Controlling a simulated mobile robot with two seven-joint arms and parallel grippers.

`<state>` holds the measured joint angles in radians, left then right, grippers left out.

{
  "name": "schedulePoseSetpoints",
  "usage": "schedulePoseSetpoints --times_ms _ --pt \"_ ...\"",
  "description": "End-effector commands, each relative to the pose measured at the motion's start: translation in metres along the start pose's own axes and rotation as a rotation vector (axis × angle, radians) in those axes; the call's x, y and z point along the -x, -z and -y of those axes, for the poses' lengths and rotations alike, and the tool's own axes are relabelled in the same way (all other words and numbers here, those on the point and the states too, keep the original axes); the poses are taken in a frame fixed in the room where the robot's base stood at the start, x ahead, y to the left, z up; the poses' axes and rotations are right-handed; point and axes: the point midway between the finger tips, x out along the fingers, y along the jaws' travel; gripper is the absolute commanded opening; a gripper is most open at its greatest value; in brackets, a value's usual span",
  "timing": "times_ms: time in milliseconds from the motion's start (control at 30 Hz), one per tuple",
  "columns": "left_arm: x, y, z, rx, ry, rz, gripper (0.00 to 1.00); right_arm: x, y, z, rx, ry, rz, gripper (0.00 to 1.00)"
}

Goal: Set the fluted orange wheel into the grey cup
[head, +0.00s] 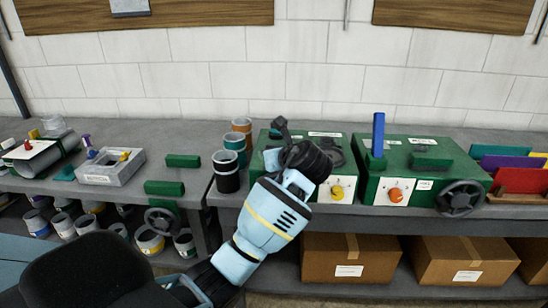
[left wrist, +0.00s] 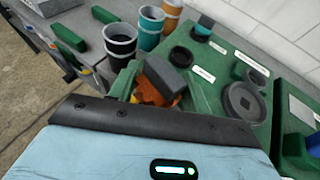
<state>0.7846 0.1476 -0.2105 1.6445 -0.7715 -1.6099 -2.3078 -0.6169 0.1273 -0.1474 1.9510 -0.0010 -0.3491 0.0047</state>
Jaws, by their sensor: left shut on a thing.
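The fluted orange wheel (left wrist: 172,99) shows as an orange patch in the left wrist view, partly covered by a dark grey block-like part. My left gripper (head: 312,158) is shut on it above the left green box (head: 350,187); in the head view the dark gripper hides the wheel. The grey cup appears to be the round grey dish (left wrist: 243,103) with a square centre on the box top, right of the wheel in the left wrist view. In the head view the cup (head: 333,152) is partly hidden behind my gripper. My right gripper is out of view.
A second green box (head: 430,160) with a blue upright post (head: 378,132) stands at the right.

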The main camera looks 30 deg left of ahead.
Motion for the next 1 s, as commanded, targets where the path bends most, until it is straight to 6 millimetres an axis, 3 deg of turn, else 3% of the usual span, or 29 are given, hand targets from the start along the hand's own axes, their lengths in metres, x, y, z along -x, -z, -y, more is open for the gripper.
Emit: schedulePoseSetpoints --times_ms 167,400,533,700,1000 --pt "0.033 0.019 0.009 -0.125 0.281 0.009 0.23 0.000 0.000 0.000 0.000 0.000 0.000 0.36" --pt "0.107 0.095 0.010 -0.302 0.698 -0.001 0.23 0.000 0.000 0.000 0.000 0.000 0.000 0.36" --pt "0.136 0.126 0.002 -0.353 0.836 -0.003 0.23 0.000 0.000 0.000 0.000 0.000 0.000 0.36" --pt "0.154 0.145 -0.004 -0.379 0.915 -0.002 0.23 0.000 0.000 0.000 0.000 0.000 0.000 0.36" --pt "0.156 0.146 -0.005 -0.381 0.923 -0.001 0.23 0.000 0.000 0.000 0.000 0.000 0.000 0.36"
